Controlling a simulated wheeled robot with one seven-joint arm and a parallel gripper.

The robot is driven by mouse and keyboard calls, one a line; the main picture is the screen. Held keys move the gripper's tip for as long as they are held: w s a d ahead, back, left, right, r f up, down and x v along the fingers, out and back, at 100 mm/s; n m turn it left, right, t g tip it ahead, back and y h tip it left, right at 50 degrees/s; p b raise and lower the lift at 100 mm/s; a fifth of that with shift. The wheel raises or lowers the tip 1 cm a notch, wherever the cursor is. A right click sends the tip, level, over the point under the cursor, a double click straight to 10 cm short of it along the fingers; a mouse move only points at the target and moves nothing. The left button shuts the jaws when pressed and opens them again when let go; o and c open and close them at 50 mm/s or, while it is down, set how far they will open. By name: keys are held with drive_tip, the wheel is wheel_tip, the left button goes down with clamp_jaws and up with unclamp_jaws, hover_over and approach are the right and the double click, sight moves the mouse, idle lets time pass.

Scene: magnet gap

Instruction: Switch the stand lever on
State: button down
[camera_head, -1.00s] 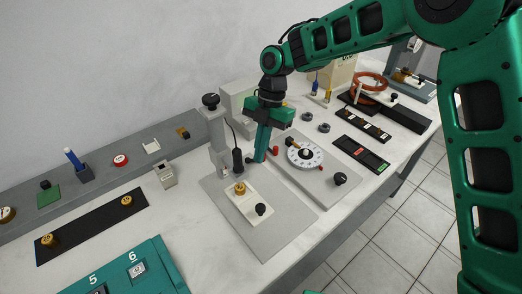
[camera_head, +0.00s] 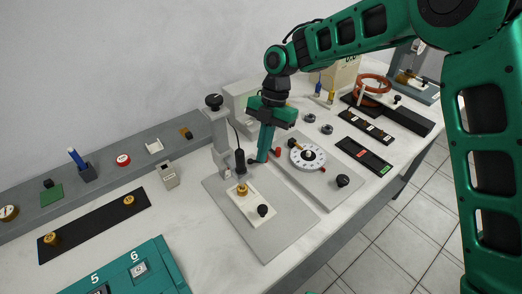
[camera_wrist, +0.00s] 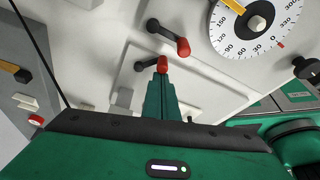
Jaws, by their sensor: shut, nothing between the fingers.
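The grey stand has an upright column (camera_head: 219,128) with a black knob on top and a flat base plate (camera_head: 285,225). A short dark lever with a red tip (camera_wrist: 163,64) shows in the wrist view just beyond my fingertips. It appears to be the stand's lever, and in the head view my fingers mostly hide it. A second red-tipped lever (camera_wrist: 183,46) lies beside it, nearer the dial; its red tip also shows in the head view (camera_head: 277,152). My gripper (camera_head: 262,160) is shut and empty, pointing down right by the first lever. I cannot tell whether it touches.
A white round dial (camera_head: 307,156) on a grey plate is right of my gripper. A black probe (camera_head: 240,161) hangs beside the stand column. A brass piece (camera_head: 242,190) and a black knob (camera_head: 263,210) sit on the stand's base. The plate's front is clear.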

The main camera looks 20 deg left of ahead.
drive_tip(key=a+v, duration=0.1)
drive_tip(key=v, duration=0.8)
drive_tip(key=shift+w+d+r, duration=0.25)
drive_tip(key=shift+d+r, duration=0.15)
drive_tip(key=shift+d, duration=0.15)
drive_tip(key=s+d+r+m+t, duration=0.1)
drive_tip(key=s+d+r+m, duration=0.15)
drive_tip(key=d+m, duration=1.15)
drive_tip(key=s+d+r+m+t, duration=0.2)
drive_tip(key=d+m, duration=0.5)
drive_tip(key=d, duration=1.4)
drive_tip(key=s+d+f+m, duration=0.2)
drive_tip(key=s+d+m, duration=0.6)
drive_tip(key=s+d, duration=0.1)
drive_tip(key=s+d+f+m+h, duration=0.1)
drive_tip(key=s+d+m, duration=0.8)
drive_tip(key=s, duration=0.3)
drive_tip(key=shift+s+f+t, duration=0.25)
drive_tip(key=shift+f+t, duration=0.05)
drive_tip(key=shift+f, duration=0.1)
